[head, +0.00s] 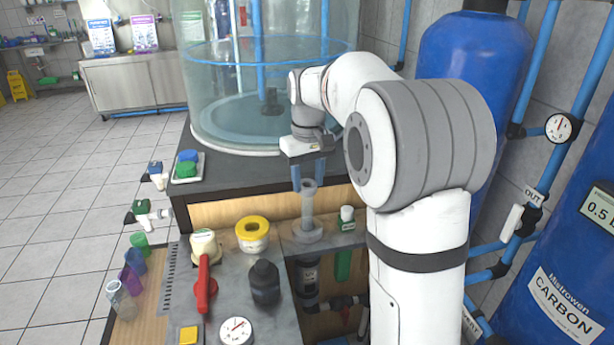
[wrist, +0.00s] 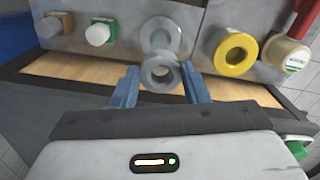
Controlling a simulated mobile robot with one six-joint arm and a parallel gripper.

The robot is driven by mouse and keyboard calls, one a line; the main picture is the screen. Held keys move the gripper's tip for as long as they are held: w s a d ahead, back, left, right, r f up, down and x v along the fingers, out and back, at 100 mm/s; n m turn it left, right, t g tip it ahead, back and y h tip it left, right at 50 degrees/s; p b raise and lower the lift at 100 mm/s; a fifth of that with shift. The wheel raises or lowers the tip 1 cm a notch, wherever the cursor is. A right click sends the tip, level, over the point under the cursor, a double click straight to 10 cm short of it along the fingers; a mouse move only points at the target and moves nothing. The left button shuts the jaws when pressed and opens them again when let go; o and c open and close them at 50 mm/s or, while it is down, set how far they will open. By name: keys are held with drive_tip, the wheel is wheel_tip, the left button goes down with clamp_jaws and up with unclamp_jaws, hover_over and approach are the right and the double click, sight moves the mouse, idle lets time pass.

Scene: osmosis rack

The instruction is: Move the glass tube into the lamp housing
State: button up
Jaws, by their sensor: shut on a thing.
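The glass tube (head: 308,203) is pale grey and upright, with its open top between the blue fingers of my gripper (head: 309,184). My gripper is shut on it near the top and points down. In the wrist view, the tube's round rim (wrist: 160,73) shows between the fingertips. Below the tube is a round grey flanged base (head: 301,236) on the grey bench top, which also shows in the wrist view (wrist: 160,34). The tube's lower end lines up with this base; I cannot tell how deep it sits. I cannot clearly identify which part is the lamp housing.
A yellow-rimmed jar (head: 252,235), a black bottle (head: 264,283) and a red-handled valve (head: 204,287) stand left of the tube. A large clear tank (head: 225,110) stands behind.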

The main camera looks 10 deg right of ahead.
sight(308, 213)
drive_tip(key=shift+f+b, duration=2.3)
drive_tip(key=shift+f, duration=1.55)
drive_tip(key=shift+f, duration=0.25)
drive_tip(key=shift+f+b, duration=0.7)
drive_tip(key=shift+f, duration=0.45)
drive_tip(key=o, duration=1.3)
drive_tip(key=shift+c, duration=0.2)
drive_tip(key=shift+r, duration=0.1)
wheel_tip(308, 213, up, 8)
drive_tip(key=p, duration=0.7)
